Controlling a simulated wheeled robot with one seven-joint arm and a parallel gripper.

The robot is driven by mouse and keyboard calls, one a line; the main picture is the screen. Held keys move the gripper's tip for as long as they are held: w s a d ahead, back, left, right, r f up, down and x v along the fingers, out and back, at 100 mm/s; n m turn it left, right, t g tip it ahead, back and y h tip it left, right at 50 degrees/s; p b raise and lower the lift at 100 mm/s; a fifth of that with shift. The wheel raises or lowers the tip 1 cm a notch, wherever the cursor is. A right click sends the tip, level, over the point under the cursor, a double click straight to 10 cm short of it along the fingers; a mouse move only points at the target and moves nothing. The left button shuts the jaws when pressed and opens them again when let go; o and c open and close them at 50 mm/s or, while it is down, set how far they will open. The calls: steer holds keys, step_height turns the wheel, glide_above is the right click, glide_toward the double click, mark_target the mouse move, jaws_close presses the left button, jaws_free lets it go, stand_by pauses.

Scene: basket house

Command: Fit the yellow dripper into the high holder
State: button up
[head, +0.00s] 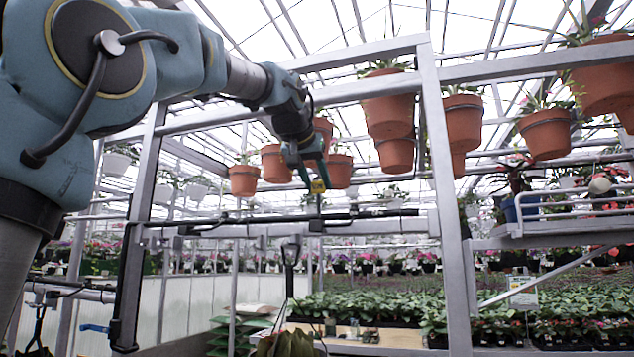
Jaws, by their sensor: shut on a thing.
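My gripper (315,180) points down in the middle of the head view, in front of the hanging pots. Its teal fingers are shut on the small yellow dripper (318,187), of which only a small part shows. A thin dark stem seems to run down below the dripper toward a black fitting (318,224) on the horizontal metal rail (380,227). This fitting may be the high holder; I cannot tell for sure. The dripper appears above the rail, roughly in line with the fitting. Whether they touch is too small to tell.
A metal frame with a thick post (440,180) stands right of my gripper. A black pipe (270,219) runs along the rail. Green seedlings (375,305) fill benches below.

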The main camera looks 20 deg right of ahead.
mark_target(318, 211)
steer(key=shift+s+a, duration=0.2)
steer(key=shift+s, duration=0.05)
steer(key=shift+s+a, duration=0.15)
stand_by(0.8)
steer(key=shift+f+b, duration=1.4)
steer(key=shift+b, duration=0.05)
steer(key=shift+f, duration=0.15)
steer(key=shift+f+b, duration=1.3)
steer(key=shift+f, duration=0.05)
steer(key=o, duration=1.1)
steer(key=shift+c, duration=0.2)
